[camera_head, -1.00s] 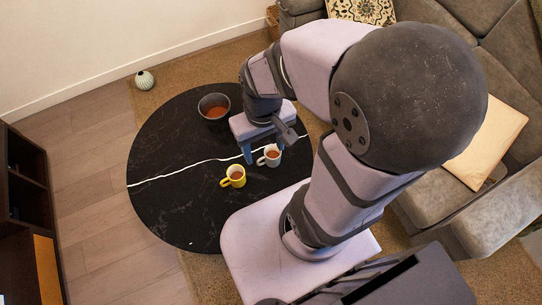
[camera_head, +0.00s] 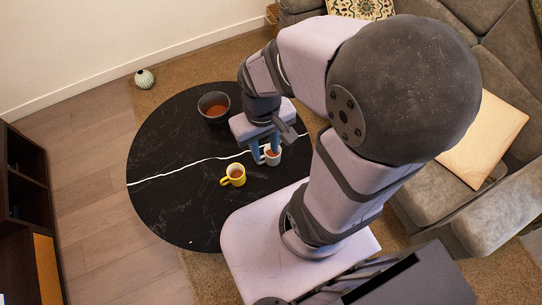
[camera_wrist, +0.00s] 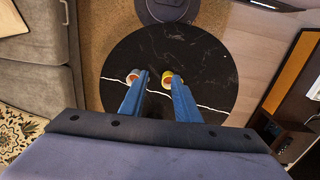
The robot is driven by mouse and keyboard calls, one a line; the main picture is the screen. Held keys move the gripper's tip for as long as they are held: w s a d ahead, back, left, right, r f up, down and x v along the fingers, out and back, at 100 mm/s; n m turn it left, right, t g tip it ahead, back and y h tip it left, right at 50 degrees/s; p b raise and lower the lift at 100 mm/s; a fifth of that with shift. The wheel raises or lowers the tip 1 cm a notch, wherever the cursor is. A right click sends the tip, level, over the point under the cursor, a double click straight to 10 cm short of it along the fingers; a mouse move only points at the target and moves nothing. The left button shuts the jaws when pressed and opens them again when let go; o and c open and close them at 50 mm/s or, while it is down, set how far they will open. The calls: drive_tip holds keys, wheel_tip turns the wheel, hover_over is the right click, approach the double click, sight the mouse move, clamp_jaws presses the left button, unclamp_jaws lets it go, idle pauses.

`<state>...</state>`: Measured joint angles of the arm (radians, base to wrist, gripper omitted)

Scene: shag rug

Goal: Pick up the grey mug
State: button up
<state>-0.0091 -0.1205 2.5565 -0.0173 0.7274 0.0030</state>
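The grey mug (camera_head: 273,159), pale and holding a brown-red drink, stands upright on the round black table (camera_head: 165,205). My gripper (camera_head: 266,153) is above and at the mug in the head view, its blue fingers apart, one overlapping the mug's top. I cannot tell whether that finger touches it. In the wrist view the grey mug (camera_wrist: 131,77) shows just left of the left fingertip, which partly hides it.
A yellow mug (camera_head: 234,176) with a drink stands to the left of the grey mug, nearer the base. A dark bowl (camera_head: 213,106) with reddish contents stands toward the table's back edge. The table's left side is clear. A grey sofa (camera_head: 490,190) lies to the right.

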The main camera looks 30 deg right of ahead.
drive_tip(key=s+d+f+n+g+h+b, duration=0.2)
drive_tip(key=d+f+n+h+b, duration=0.4)
drive_tip(key=f, duration=0.3)
drive_tip(key=s+d+f+n+g+h+b, duration=0.25)
drive_tip(key=f+n+h+b, duration=0.2)
drive_tip(key=f+b, duration=0.45)
drive_tip(key=w+a+f+n+t+b, duration=0.3)
drive_tip(key=w+f+n+t+b, duration=0.1)
drive_tip(key=f+n+t, duration=0.2)
drive_tip(key=w+a+f+n+t+y+b, duration=0.1)
drive_tip(key=w+a+f+n+t+b, duration=0.2)
drive_tip(key=f, duration=0.6)
drive_tip(key=w+a+f+n+t+b, duration=0.2)
drive_tip(key=w+f+n+t+b, duration=0.4)
drive_tip(key=n+t, duration=0.4)
drive_tip(key=shift+w+a+f+t, duration=0.2)
drive_tip(key=shift+w+f+t, duration=0.15)
drive_tip(key=shift+f, duration=0.25)
drive_tip(key=shift+w+a+f+t, duration=0.2)
drive_tip(key=shift+w+f, duration=0.15)
drive_tip(key=shift+f, duration=0.25)
drive_tip(key=shift+w+d, duration=0.1)
